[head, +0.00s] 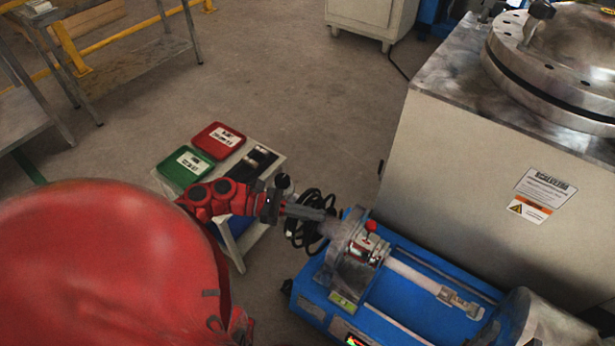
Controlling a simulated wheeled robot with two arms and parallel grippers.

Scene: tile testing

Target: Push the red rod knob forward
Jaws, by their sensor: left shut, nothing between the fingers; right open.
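The red rod knob (371,226) stands upright on top of a small metal fitting near the left end of the blue machine (412,318). My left gripper (328,215) comes in from the left, with its grey fingers shut and empty. Its fingertips point right toward the knob, just left of it, with a small gap in the picture. I cannot tell the exact height of the tips relative to the knob. I cannot make out my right gripper in this view.
A large grey cabinet (440,160) with a round metal lid (565,50) stands behind the machine. A small table holds a green box (187,167) and a red box (218,140) behind my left arm. Black cable (302,235) lies beside the machine. A metal end piece (550,325) is at lower right.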

